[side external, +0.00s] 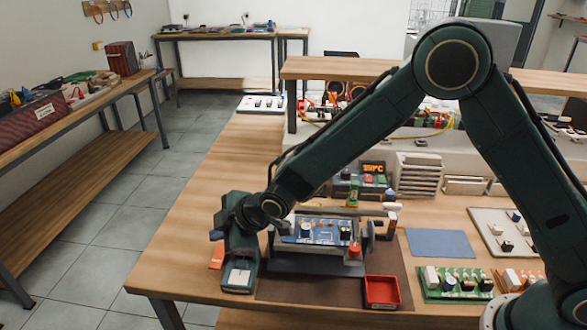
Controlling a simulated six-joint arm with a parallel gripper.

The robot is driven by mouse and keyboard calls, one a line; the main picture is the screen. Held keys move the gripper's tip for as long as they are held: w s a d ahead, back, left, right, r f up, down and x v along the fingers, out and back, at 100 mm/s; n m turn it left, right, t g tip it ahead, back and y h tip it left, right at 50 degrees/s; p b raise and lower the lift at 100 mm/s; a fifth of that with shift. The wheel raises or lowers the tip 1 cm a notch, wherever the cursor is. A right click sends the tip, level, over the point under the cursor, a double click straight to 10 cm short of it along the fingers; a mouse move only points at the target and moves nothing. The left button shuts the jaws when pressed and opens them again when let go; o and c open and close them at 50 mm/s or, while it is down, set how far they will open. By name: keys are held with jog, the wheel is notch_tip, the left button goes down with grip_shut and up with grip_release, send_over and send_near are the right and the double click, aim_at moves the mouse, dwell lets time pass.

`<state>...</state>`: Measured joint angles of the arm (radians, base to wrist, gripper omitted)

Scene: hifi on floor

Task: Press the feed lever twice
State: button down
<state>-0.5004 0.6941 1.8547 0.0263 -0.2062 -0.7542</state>
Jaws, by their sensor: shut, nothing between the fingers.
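My gripper (238,236) is at the left end of my dark green arm, pointing down near the front left of the wooden bench. It is shut, with nothing seen between the fingers. Just below it is a dark device (239,277) with a pale plate on its front, left of the board holder. I cannot make out the feed lever for certain; my wrist and gripper cover the upper part of that device. Whether my fingertips touch it cannot be told. A blue circuit board (318,231) sits in a dark holder (315,264) right of my gripper.
A red tray (381,291) lies at the front edge. A blue mat (440,243) and a green board with parts (457,284) lie to the right. A small display unit (373,170) stands behind the holder. Bare bench (225,165) shows at back left.

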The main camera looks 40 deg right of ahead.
jog(key=shift+r, duration=1.05)
jog(key=s+d+r+m+g+h, duration=0.1)
jog(key=s+d+r+m, duration=0.3)
jog(key=s+d+r, duration=0.35)
jog(key=s+d+r+m+h, duration=0.25)
jog(key=s+d+r, duration=0.25)
jog(key=d+r, duration=0.5)
jog(key=s+d+m, duration=0.4)
jog(key=s+d, duration=0.1)
jog(key=s, duration=0.6)
jog(key=s+d+m+g, duration=0.1)
jog(key=s+d+m, duration=0.3)
jog(key=s, duration=0.7)
jog(key=shift+s+d+r+g+h, duration=0.3)
jog(key=shift+s+d+r+h, duration=0.1)
jog(key=shift+d, duration=0.45)
